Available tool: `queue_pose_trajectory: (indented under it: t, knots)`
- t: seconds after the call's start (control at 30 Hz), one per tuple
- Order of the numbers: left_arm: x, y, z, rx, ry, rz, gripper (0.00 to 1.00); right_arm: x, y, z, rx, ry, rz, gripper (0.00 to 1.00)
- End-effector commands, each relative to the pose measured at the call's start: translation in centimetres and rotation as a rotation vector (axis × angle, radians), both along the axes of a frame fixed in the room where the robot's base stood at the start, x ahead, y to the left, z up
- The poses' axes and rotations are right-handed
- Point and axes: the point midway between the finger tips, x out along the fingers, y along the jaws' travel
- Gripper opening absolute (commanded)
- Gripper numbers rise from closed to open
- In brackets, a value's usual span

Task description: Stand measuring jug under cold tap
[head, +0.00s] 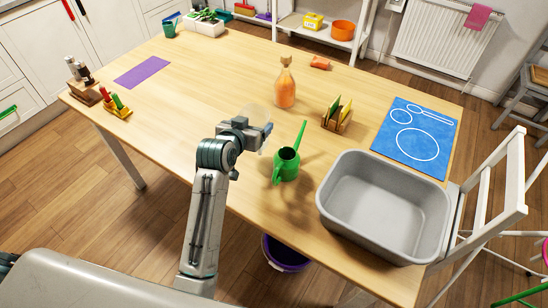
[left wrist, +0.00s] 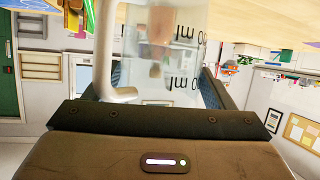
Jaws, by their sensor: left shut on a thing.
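The measuring jug (head: 257,115) is clear and see-through. It is above the wooden table, partly hidden behind my left gripper (head: 263,130), which is shut on it. In the left wrist view, the jug (left wrist: 165,45) fills the space between the fingers, with "ml" markings on its wall and a pale handle at its left. That view is upside down, and so are the markings, so the jug looks about upright. Whether its base touches the table is hard to tell. No tap shows in either view. My right gripper is not in view.
A green watering can (head: 287,164) stands just right of the jug. A purple bucket (head: 285,254) is below the front edge.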

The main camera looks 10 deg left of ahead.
Motion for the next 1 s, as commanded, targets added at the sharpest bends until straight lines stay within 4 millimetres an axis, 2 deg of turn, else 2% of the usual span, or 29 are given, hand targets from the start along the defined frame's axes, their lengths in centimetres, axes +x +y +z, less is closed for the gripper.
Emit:
queue_pose_trajectory:
  t: [0.03, 0.1, 0.2, 0.33, 0.5, 0.63, 0.9, 0.93, 1.0]
  knots:
    - [-0.1, 0.0, -1.0, 0.000, 0.004, 0.000, 0.52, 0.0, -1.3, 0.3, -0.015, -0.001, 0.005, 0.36]
    - [-0.1, 0.0, -2.0, -0.001, 0.002, 0.000, 0.52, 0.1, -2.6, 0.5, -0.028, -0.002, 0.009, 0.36]
    - [0.0, 0.0, -2.9, -0.001, 0.000, 0.000, 0.52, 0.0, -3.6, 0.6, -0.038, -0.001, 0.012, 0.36]
    - [-0.1, 0.0, -4.4, 0.001, 0.003, 0.001, 0.52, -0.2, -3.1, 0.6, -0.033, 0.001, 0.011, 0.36]
    - [-0.1, 0.0, -6.5, 0.001, 0.001, 0.000, 0.52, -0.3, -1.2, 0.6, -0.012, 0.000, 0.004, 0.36]
    - [0.0, 0.0, -6.8, 0.000, -0.002, 0.001, 0.52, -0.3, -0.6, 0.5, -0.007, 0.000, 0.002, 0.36]
    - [0.0, 0.0, -7.1, 0.000, -0.001, 0.001, 0.52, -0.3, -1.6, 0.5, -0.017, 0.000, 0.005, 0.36]
    - [0.0, 0.0, -7.1, 0.000, 0.000, 0.001, 0.81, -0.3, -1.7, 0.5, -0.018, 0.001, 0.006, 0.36]
    - [0.0, 0.0, -7.1, 0.000, 0.000, 0.001, 0.95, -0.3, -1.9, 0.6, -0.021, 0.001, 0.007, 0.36]
